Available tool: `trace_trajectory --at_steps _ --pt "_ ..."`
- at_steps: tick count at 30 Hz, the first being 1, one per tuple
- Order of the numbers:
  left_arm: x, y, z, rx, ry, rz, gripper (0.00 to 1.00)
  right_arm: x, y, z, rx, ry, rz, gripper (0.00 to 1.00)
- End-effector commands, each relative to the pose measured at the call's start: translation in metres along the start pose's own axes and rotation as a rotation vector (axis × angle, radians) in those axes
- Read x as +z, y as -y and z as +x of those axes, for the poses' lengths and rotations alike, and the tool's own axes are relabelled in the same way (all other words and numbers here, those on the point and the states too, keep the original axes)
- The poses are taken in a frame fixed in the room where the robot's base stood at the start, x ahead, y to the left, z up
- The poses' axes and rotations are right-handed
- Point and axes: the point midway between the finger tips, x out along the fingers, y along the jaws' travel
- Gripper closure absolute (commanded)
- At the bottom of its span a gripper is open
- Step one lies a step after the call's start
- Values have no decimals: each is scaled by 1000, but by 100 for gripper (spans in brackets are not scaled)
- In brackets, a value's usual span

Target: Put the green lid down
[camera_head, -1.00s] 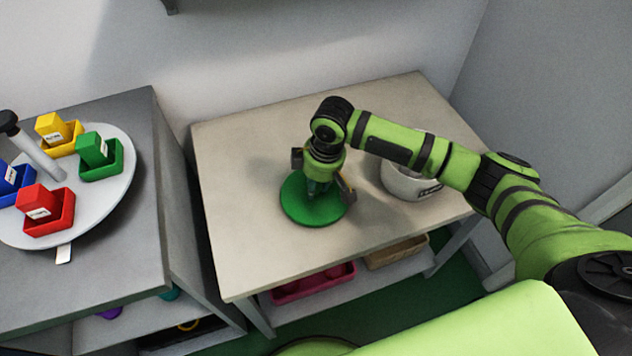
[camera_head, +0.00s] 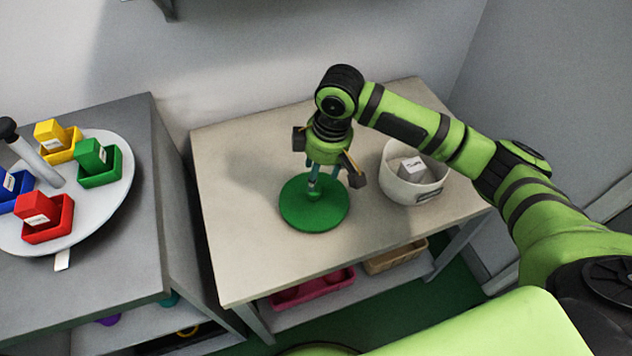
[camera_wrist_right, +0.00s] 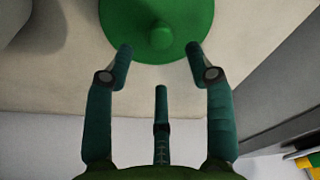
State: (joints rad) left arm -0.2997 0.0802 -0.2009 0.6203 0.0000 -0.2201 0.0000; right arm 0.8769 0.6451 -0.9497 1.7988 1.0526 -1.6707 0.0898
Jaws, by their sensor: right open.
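The green lid (camera_head: 311,212) is a round disc with a small knob, lying flat on the beige table (camera_head: 240,262). In the right wrist view the lid (camera_wrist_right: 185,28) is at the top, with its knob a little beyond my fingertips. My right gripper (camera_head: 314,182) is above the lid, pointing down, with its fingers apart. The right wrist view shows the open fingers (camera_wrist_right: 160,62) with nothing between them. My left gripper is not in view.
A white bowl (camera_head: 398,189) holding a grey labelled block (camera_head: 412,168) stands right of the lid. At left, a grey table (camera_head: 140,250) carries a round white turntable (camera_head: 112,205) with coloured trays and blocks. The table's left part is clear.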

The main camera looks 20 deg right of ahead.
Motion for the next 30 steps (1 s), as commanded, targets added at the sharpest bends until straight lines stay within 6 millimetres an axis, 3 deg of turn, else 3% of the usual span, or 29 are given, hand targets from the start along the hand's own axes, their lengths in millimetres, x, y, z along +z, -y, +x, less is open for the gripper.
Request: trace_trajectory --at_steps 3,9,30 --pt "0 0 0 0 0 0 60 0 -1 -22 2 -2 0 45" --pt "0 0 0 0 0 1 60 0 0 -41 0 1 1 45" --pt "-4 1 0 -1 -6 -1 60 0 0 -44 0 1 1 45"
